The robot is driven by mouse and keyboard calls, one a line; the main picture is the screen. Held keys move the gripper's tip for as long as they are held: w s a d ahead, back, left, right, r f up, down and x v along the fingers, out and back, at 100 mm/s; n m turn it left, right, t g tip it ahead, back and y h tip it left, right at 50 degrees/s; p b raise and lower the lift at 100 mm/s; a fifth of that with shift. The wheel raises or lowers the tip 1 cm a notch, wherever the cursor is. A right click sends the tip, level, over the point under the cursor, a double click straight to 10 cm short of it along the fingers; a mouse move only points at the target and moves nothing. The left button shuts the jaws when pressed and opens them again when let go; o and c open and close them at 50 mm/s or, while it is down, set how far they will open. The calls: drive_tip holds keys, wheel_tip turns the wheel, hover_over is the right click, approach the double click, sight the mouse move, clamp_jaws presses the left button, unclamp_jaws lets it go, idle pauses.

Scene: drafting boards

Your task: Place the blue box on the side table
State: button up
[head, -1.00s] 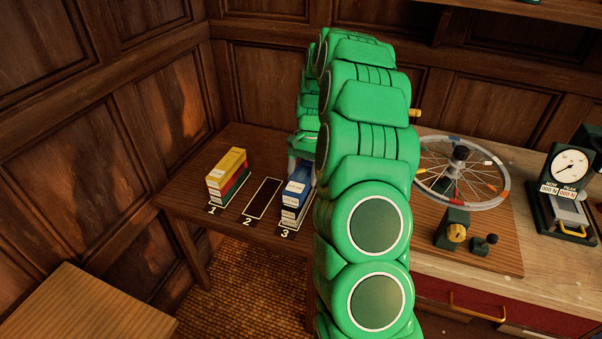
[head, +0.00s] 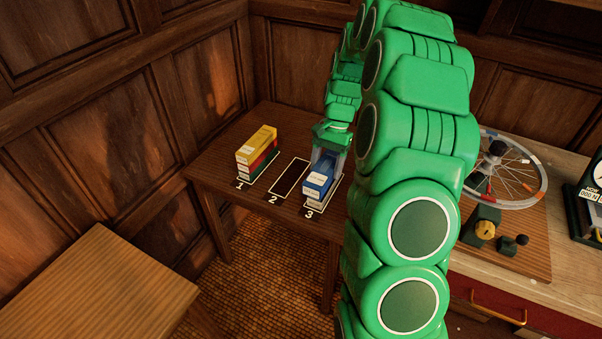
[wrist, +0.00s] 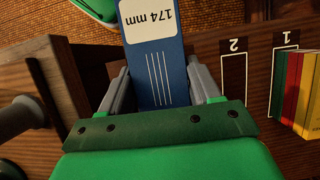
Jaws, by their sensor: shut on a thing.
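The blue box (head: 319,181) is at slot 3 of a dark wooden table, above at least one pale-labelled box (head: 315,198). Whether it touches that box or is lifted slightly is hard to tell. My gripper (head: 325,164) is shut on the blue box from behind. In the wrist view the blue box (wrist: 158,62) lies between both grey fingers, its white "174 mm" label showing. A light wooden tabletop (head: 95,280) stands at the lower left, with its visible top bare; I cannot tell whether it or the dark table (head: 222,165) is the side table.
Yellow, red and green boxes (head: 257,147) are stacked at slot 1. Slot 2 (head: 290,178) is an empty outlined rectangle. A workbench with a spoked wheel (head: 503,168) is at the right, partly behind my arm. Floor (head: 255,270) shows between the tables.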

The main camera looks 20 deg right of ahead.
drive_tip(key=w+a+f, duration=0.6)
drive_tip(key=w, duration=0.1)
drive_tip(key=shift+w+d+f, duration=0.2)
drive_tip(key=shift+w+f, duration=1.3)
drive_tip(key=shift+w, duration=0.7)
drive_tip(key=shift+w+d+f, duration=0.2)
drive_tip(key=shift+w+f, duration=1.35)
drive_tip(key=shift+w, duration=0.6)
drive_tip(key=shift+w+d+f, duration=0.2)
drive_tip(key=shift+w+f, duration=1.3)
drive_tip(key=shift+w, duration=0.7)
drive_tip(key=shift+w+f, duration=0.1)
drive_tip(key=shift+w+f, duration=0.25)
drive_tip(key=shift+f, duration=1.55)
drive_tip(key=shift+f, duration=0.1)
drive_tip(key=o, duration=1.2)
